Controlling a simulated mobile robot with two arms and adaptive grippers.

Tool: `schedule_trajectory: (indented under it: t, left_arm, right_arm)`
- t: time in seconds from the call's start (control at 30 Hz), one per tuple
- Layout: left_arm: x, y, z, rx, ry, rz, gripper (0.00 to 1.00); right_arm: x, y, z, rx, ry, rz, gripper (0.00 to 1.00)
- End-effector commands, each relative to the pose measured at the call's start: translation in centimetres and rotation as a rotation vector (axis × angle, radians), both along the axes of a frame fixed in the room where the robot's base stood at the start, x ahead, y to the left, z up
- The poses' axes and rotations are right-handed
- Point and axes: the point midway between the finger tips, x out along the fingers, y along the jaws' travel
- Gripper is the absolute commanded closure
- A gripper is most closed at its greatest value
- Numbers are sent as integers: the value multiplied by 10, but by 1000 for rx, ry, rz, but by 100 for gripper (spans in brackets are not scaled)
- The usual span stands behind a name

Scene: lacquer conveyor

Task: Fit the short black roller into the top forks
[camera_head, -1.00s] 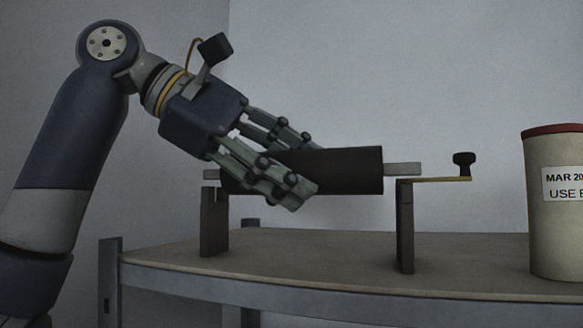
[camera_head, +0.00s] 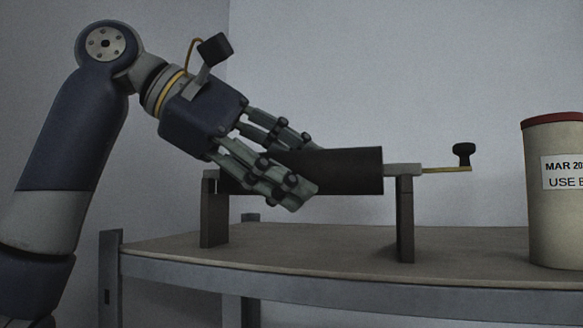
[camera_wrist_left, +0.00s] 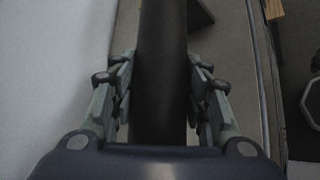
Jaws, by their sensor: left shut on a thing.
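The short black roller (camera_head: 345,170) lies roughly level, with a pale axle end (camera_head: 403,169) showing at its right. My left gripper (camera_head: 296,185) is shut on the roller's left half. The left wrist view also shows the roller (camera_wrist_left: 161,70) between the two fingers (camera_wrist_left: 160,100). The roller spans two dark upright forks, a left fork (camera_head: 214,215) and a right fork (camera_head: 405,220). Its axle ends are at the fork tops, but I cannot tell whether they are fully seated. The fingers partly hide the roller's left half. My right gripper is not in view.
A crank with a black knob (camera_head: 463,152) sticks out beyond the right fork. A cream can (camera_head: 557,225) with a red rim stands at the right on the table (camera_head: 310,262). The tabletop between forks and can is clear.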

Motion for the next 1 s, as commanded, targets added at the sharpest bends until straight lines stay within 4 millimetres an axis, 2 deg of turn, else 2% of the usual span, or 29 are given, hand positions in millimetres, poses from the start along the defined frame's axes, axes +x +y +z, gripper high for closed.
schedule_trajectory:
  t: [0.7,0.73,0.8,0.83,1.0]
  left_arm:
    - [-1,0,-17,-2,-1,-1,95]
    - [-1,0,-16,-2,-1,-1,53]
    - [-1,0,-16,-2,-1,-1,37]
    - [-1,0,-16,-2,-2,0,34]
    - [0,0,-17,-1,-1,-1,34]
  right_arm:
    - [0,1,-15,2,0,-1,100]
    - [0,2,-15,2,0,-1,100]
    - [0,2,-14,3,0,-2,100]
    - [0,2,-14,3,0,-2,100]
    - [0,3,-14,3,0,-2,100]
